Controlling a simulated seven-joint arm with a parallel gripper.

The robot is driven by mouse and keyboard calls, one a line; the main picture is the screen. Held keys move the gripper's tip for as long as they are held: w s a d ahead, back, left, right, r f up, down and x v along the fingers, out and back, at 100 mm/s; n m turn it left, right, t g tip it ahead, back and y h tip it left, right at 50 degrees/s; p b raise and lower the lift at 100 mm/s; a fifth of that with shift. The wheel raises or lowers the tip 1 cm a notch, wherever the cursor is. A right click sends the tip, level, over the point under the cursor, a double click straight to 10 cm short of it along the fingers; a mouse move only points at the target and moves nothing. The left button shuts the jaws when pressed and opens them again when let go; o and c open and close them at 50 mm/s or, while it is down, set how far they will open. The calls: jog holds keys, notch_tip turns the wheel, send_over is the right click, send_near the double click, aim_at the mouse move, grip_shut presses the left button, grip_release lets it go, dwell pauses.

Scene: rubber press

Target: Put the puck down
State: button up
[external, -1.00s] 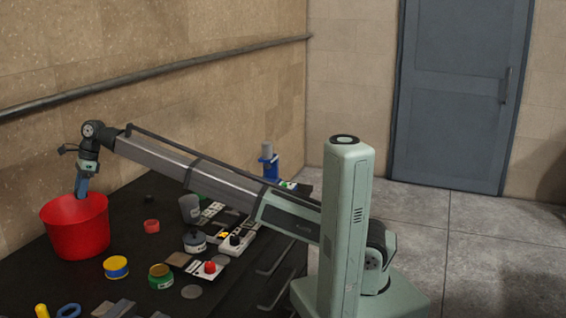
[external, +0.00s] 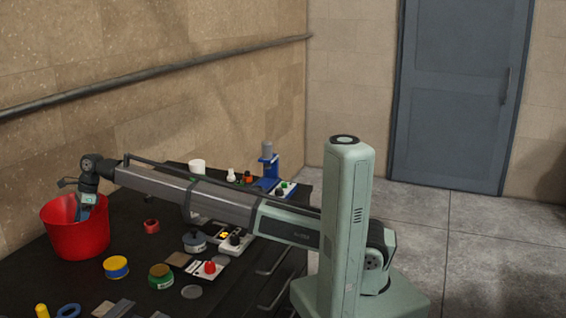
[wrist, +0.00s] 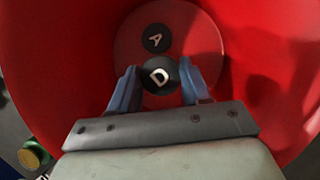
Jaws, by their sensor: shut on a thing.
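The black puck marked D (wrist: 159,74) sits between the two blue fingers of my gripper (wrist: 159,80) in the wrist view. My gripper is shut on it. In the external view my gripper (external: 81,212) reaches down inside the red bucket (external: 76,240), and its fingertips and the puck are hidden by the bucket's wall. A second black puck, marked A (wrist: 156,38), lies on the bucket's floor, just beyond the held one. I cannot tell whether puck D touches the floor.
The red bucket's wall (wrist: 85,50) surrounds my fingers. On the dark table nearby are a small red ring (external: 152,226), a yellow and blue tin (external: 116,267), a green tin (external: 161,276) and a blue ring (external: 69,311). Switch boxes and a blue stand (external: 267,172) lie farther right.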

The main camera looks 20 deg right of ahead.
jog(key=shift+f, duration=2.15)
jog(key=shift+f, duration=0.15)
jog(key=o, duration=1)
jog(key=shift+o, duration=0.2)
jog(key=v, duration=1.2)
jog(key=shift+r, duration=0.2)
